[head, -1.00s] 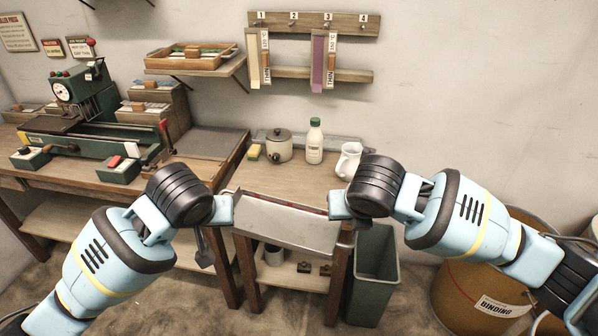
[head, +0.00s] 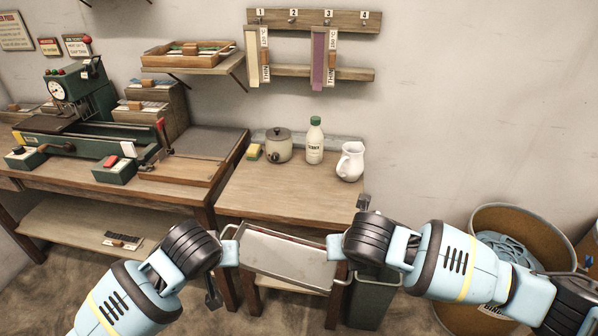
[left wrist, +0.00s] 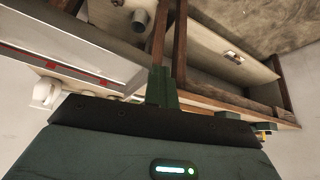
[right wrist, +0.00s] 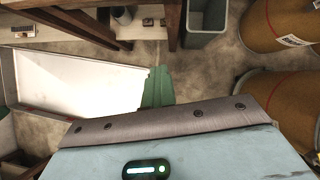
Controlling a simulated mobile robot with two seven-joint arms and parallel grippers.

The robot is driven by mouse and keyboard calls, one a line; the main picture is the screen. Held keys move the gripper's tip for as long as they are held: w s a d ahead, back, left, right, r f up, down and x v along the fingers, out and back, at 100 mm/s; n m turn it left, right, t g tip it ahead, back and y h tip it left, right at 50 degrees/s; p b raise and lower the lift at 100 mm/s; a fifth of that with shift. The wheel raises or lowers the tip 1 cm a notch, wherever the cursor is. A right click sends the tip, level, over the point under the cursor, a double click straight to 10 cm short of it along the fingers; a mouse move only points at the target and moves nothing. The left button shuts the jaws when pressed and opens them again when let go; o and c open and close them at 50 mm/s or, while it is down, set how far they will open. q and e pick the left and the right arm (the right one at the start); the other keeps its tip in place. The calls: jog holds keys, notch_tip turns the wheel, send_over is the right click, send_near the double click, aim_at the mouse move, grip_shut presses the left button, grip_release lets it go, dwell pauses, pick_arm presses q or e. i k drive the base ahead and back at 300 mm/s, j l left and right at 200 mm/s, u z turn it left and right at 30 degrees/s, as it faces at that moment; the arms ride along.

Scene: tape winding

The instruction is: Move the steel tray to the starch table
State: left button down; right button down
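The steel tray (head: 285,258) is a shallow grey metal tray held level or slightly tilted between my two grippers, in front of the starch table's edge. My left gripper (head: 230,249) is at its left end and my right gripper (head: 337,248) at its right end, both apparently shut on it. The tray also shows beside the green fingers in the left wrist view (left wrist: 60,48) and right wrist view (right wrist: 75,80). The starch table (head: 285,200) is wooden, with clear room at its front. The fingertips are partly hidden.
A yellow sponge (head: 254,152), a lidded pot (head: 278,147), a white bottle (head: 315,142) and a white jug (head: 350,162) stand along the table's back. A green press (head: 75,130) is on the left bench. A bin (head: 372,303) and barrel (head: 510,240) stand to the right.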

aim_at(282, 193)
jog(key=i, duration=1)
